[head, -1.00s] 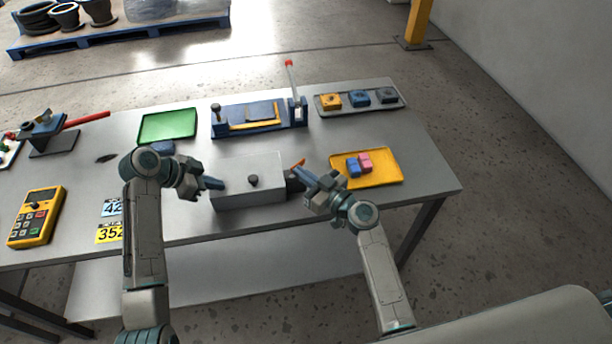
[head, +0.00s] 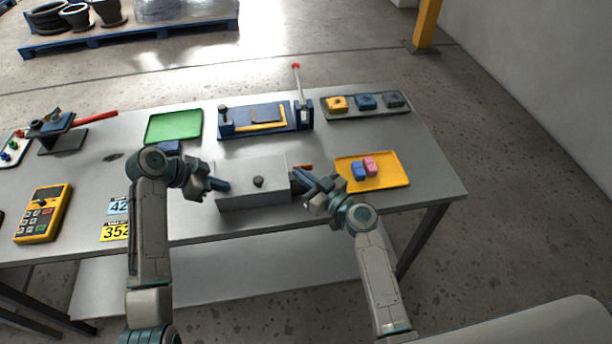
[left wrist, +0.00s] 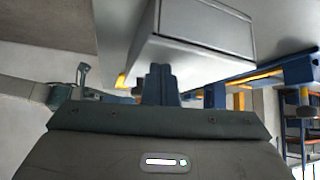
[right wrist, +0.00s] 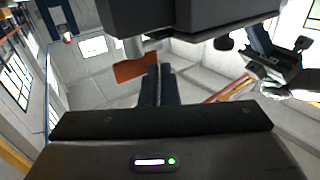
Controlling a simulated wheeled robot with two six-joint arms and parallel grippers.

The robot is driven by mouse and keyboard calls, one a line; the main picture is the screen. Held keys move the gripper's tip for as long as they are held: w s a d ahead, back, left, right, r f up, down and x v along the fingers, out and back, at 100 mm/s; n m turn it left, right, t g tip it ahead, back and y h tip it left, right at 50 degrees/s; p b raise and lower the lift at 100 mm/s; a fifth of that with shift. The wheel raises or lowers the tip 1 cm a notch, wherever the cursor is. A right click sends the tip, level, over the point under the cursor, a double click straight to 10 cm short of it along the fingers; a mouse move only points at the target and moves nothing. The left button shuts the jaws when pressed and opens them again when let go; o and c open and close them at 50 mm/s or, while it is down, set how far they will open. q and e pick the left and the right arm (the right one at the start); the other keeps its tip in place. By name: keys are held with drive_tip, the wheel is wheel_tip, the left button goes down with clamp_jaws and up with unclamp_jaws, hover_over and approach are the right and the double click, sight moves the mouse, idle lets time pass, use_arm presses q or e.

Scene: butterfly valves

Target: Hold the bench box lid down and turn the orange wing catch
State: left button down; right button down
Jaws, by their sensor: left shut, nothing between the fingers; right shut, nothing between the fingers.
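The bench box (head: 240,200) is a grey closed box on the table, with a flat lid (head: 268,166) and a black knob (head: 258,182). The orange wing catch (head: 305,167) is at its right end, by a dark block. It shows in the right wrist view (right wrist: 133,68) just left of the fingertips. My left gripper (head: 224,186) is shut and empty at the lid's left end; whether it touches is unclear. The box (left wrist: 205,42) fills the upper left wrist view. My right gripper (head: 302,176) is shut and empty beside the catch, contact unclear.
A yellow tray (head: 392,178) with blue and pink blocks lies close right of my right gripper. Behind the box stand a blue fixture (head: 238,130) with an upright red-tipped lever and a green tray (head: 174,127). A yellow meter (head: 43,214) lies at left. The front right tabletop is clear.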

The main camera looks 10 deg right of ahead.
use_arm(q)
drive_tip(key=shift+d, duration=0.15)
use_arm(e)
drive_tip(key=shift+w+a+r, duration=0.1)
drive_tip(key=shift+a, duration=0.2)
use_arm(q)
drive_tip(key=shift+s+d+r, duration=0.15)
drive_tip(key=shift+r, duration=0.05)
use_arm(e)
drive_tip(key=shift+a+r, duration=0.1)
drive_tip(key=shift+r, duration=0.1)
use_arm(q)
drive_tip(key=shift+w+a+f, duration=0.2)
drive_tip(key=shift+w+a, duration=0.05)
drive_tip(key=shift+a, duration=0.05)
drive_tip(key=shift+a+f, duration=0.1)
drive_tip(key=shift+f, duration=0.1)
use_arm(e)
drive_tip(key=s, duration=1.4)
drive_tip(key=shift+s+f, duration=0.2)
drive_tip(key=shift+f, duration=0.05)
use_arm(q)
drive_tip(key=shift+r, duration=0.1)
use_arm(e)
drive_tip(key=shift+r, duration=0.1)
